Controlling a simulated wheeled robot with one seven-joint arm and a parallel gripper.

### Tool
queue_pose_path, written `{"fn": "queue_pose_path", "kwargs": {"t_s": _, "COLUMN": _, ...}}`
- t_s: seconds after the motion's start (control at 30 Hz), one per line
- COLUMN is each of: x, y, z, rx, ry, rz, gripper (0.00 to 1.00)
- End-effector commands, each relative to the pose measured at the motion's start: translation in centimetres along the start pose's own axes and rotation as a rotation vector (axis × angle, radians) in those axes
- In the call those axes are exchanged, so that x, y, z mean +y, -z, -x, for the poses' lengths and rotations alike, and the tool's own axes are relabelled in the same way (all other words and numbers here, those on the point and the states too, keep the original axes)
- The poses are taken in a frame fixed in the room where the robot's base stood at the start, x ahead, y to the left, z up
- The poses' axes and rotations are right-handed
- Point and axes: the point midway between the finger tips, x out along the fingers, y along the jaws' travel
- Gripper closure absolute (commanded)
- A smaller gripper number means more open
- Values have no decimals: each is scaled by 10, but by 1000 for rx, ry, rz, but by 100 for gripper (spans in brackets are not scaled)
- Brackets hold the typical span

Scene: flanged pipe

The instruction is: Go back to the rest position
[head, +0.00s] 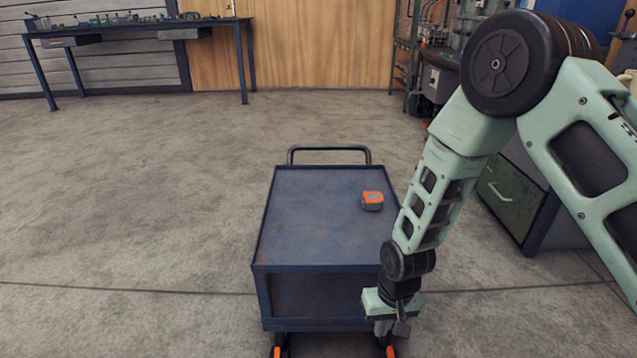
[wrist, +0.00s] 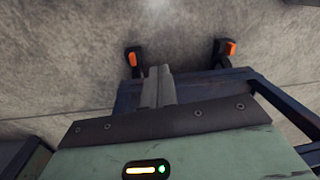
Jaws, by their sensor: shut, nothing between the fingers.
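My gripper (head: 393,328) hangs from my pale green arm at the near right corner of the blue cart (head: 310,215), lower than the cart's top. In the wrist view its fingers (wrist: 158,88) are together with nothing between them. The near edge of the cart (wrist: 205,82) shows behind the fingers there. I cannot tell whether the gripper touches the cart.
An orange and grey tape measure (head: 372,201) lies on the cart's top, toward the right. A workbench (head: 140,27) stands at the back left. A green drawer cabinet (head: 512,198) stands right, behind my arm. The floor (head: 130,200) left of the cart is clear.

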Motion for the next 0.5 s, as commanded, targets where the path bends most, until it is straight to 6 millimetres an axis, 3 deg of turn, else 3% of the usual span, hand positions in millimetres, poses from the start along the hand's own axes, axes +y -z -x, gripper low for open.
{"fn": "queue_pose_path", "kwargs": {"t_s": 0.03, "x": -13, "y": -3, "z": 35, "rx": 7, "ry": 13, "rz": 32, "gripper": 100}}
{"fn": "queue_pose_path", "kwargs": {"t_s": 0.2, "x": -44, "y": -31, "z": 121, "rx": 2, "ry": 38, "rz": 137, "gripper": 100}}
{"fn": "queue_pose_path", "kwargs": {"t_s": 0.4, "x": -65, "y": -82, "z": 209, "rx": 1, "ry": 38, "rz": 277, "gripper": 100}}
{"fn": "queue_pose_path", "kwargs": {"t_s": 0.5, "x": -68, "y": -110, "z": 243, "rx": 2, "ry": 26, "rz": 341, "gripper": 100}}
